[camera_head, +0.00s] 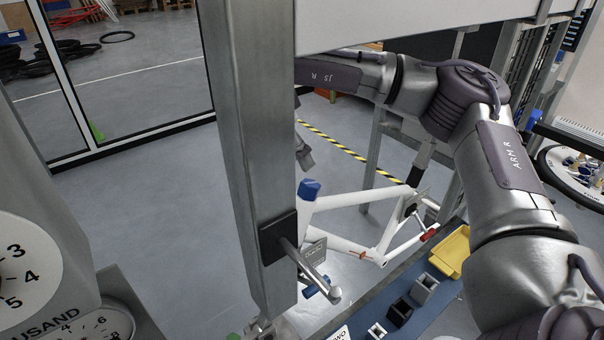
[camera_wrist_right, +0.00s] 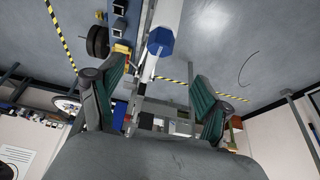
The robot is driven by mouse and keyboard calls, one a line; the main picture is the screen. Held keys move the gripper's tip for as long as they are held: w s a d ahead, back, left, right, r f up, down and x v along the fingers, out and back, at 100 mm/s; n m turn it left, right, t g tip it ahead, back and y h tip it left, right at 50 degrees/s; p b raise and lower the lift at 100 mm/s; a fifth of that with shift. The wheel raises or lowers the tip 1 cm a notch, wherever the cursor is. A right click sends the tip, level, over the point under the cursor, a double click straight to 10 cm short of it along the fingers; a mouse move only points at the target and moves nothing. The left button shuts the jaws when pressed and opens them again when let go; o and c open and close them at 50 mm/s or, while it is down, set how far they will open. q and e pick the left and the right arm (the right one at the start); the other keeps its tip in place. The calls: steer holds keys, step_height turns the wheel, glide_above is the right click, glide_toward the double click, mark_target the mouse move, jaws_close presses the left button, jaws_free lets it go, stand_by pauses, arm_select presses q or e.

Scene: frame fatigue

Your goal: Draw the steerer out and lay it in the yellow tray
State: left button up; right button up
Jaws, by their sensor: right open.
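The white bicycle frame (camera_head: 345,199) is held low in the middle of the head view. A blue cap (camera_head: 309,189) sits at the top of its near end, and it also shows in the wrist view (camera_wrist_right: 160,41). I cannot tell whether this cap belongs to the steerer; no bare steerer tube is clearly visible. The yellow tray (camera_head: 452,254) lies on the blue bench at the right. My right gripper (camera_wrist_right: 157,92) is open and empty, with the blue cap beyond its fingers. In the head view a fingertip (camera_head: 304,154) shows just above the cap; the post hides the rest. My left gripper is out of view.
A thick grey post (camera_head: 250,150) stands in front, with a steel rod (camera_head: 315,275) sticking out from it. Dark and grey blocks (camera_head: 401,311) stand on the blue bench beside the tray. A dial counter (camera_head: 22,275) is at the left. Open floor lies behind.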

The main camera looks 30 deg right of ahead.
mark_target(308, 183)
steer(key=p+x, duration=0.2)
steer(key=x, duration=0.8)
steer(key=shift+d+f, duration=0.1)
steer(key=shift+f, duration=0.3)
steer(key=c, duration=1.3)
steer(key=o, duration=0.6)
steer(key=c, duration=0.6)
steer(key=shift+w+d+r+p, duration=0.1)
steer(key=shift+d+r+p, duration=0.65)
steer(key=shift+r+p, duration=1)
steer(key=shift+d+r+p, duration=0.8)
steer(key=shift+r, duration=1.7)
steer(key=shift+w+d+r+p, duration=0.1)
steer(key=shift+d+r+p, duration=0.65)
steer(key=shift+r+p, duration=1)
steer(key=shift+c, duration=0.2)
steer(key=shift+r+b, duration=0.4)
steer(key=shift+b, duration=0.05)
steer(key=shift+r, duration=0.1)
